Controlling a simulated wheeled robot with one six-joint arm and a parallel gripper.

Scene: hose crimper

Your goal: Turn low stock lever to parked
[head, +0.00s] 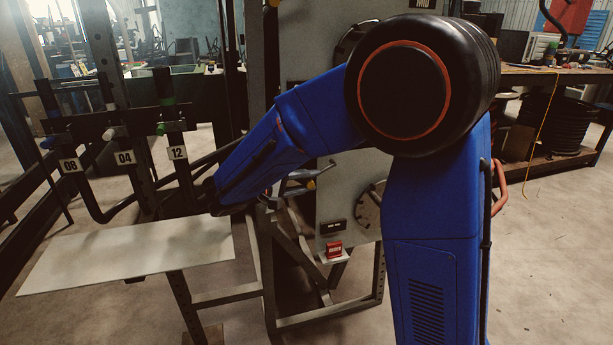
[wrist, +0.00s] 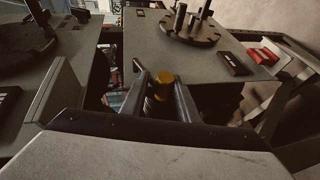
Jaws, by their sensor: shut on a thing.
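In the wrist view my gripper (wrist: 162,77) has its two grey fingers on either side of a yellow-orange knob (wrist: 161,84), shut on it. The knob appears to be the end of the low stock lever. The lever's shaft and pivot are hidden, so I cannot tell its angle. In the head view my blue arm crosses the picture, and the grey fingers show small below its forearm, in front of the grey machine panel (head: 343,190).
A red block (head: 334,249) and a dark label plate (head: 333,226) sit low on the panel, near a round disc (head: 370,207). The floor at right is open.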

